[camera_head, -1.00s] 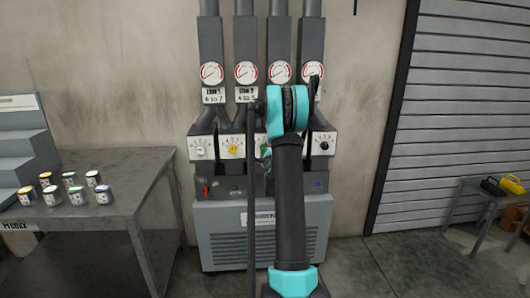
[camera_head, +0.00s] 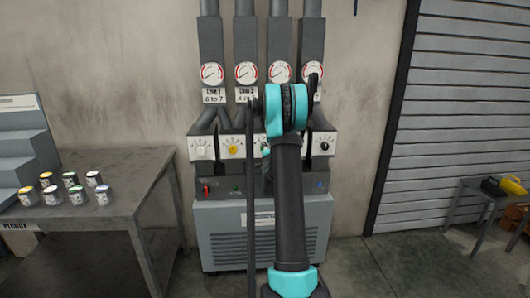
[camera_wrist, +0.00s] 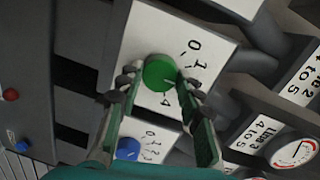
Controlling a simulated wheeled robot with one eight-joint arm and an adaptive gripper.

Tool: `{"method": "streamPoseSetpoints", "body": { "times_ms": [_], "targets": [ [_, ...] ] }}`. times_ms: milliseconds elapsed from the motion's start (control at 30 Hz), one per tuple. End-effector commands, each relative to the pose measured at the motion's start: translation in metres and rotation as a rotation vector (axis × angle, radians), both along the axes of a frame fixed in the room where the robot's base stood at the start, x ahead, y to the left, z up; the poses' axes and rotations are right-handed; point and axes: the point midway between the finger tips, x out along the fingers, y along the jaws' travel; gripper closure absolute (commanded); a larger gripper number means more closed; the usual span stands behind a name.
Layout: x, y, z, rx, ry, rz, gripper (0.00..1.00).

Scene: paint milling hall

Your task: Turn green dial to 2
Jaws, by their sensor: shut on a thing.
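The green dial (camera_wrist: 159,71) sits on a white numbered plate (camera_wrist: 203,32) in the wrist view. The 0, 1 and 4 are legible around it; the other numbers are partly hidden or too small. My gripper (camera_wrist: 157,77) has one finger on each side of the dial and is shut on it. I cannot tell clearly which number the dial points to. In the head view my arm hides most of the green dial and my gripper.
A blue dial (camera_wrist: 128,148) is close by in the wrist view. The head view shows a white dial (camera_head: 201,151), a yellow dial (camera_head: 232,149) and a black dial (camera_head: 325,146) in the row. Gauges and pipes stand above. A table (camera_head: 120,215) with several cans is at left.

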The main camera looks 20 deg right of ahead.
Motion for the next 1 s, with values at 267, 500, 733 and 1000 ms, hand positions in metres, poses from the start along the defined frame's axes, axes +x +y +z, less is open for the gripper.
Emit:
{"method": "streamPoseSetpoints", "body": {
  "times_ms": [267, 500, 733, 1000],
  "targets": [
    [-0.001, 0.001, -0.001, 0.000, 0.001, 0.002, 0.93],
    [-0.001, 0.001, -0.001, 0.000, 0.001, 0.002, 0.43],
    [-0.001, 0.000, 0.000, 0.000, 0.001, 0.001, 0.43],
    [-0.027, 0.007, 0.002, 0.000, 0.001, 0.000, 0.43]
  ]
}}
